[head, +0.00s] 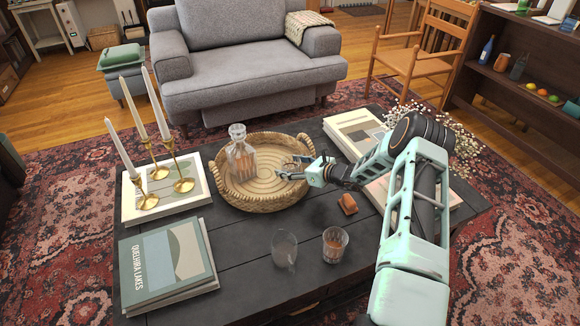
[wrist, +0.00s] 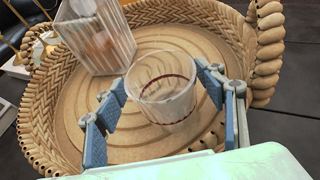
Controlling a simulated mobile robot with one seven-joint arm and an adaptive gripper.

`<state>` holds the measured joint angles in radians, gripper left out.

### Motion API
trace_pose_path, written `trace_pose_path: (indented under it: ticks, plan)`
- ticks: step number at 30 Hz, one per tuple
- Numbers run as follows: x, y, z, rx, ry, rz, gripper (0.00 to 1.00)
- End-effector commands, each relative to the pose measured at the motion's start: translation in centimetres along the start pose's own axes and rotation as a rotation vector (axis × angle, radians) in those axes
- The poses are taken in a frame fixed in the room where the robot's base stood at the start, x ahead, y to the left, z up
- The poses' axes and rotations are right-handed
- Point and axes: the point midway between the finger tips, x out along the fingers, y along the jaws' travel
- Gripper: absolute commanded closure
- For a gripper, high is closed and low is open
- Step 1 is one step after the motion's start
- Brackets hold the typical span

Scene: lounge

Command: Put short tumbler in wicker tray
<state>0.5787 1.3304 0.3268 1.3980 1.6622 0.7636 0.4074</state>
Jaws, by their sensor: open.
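The wicker tray (head: 232,199) is a round woven basket tray on the dark table, and its rim (wrist: 52,95) fills much of the wrist view. A short clear tumbler (wrist: 165,90) with a dark red line around it appears inside the tray's outline, between my fingers. It looks upright; whether it fully rests on the tray floor is hard to tell. In the head view it is hard to make out at my gripper. My gripper (head: 293,167) is open over the right part of the tray, its blue-padded fingers (wrist: 164,92) on both sides of the tumbler.
A glass decanter (head: 241,158) stands in the tray's left part, close to the tumbler. Two other glasses (head: 285,250) (head: 335,246) and a small brown object (head: 347,204) are on the table in front. Candlesticks (head: 160,172) stand left; books (head: 165,265) lie front left.

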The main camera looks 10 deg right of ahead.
Motion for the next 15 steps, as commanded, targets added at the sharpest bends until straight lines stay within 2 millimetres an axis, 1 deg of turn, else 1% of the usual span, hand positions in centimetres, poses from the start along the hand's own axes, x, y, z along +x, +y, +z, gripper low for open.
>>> trace_pose_path:
  ticks: [2,6,7,8,15]
  plan:
    - [-0.3,-0.2,0.1,0.002,0.005,-0.005,0.34]
    - [-0.8,-0.2,1.3,0.001,0.004,-0.005,0.34]
    - [-1.2,-0.3,1.3,0.002,0.005,-0.006,0.34]
    - [-2.0,-0.4,1.1,0.004,0.006,-0.007,0.34]
    - [-7.7,-0.3,1.2,0.003,0.004,-0.006,0.34]
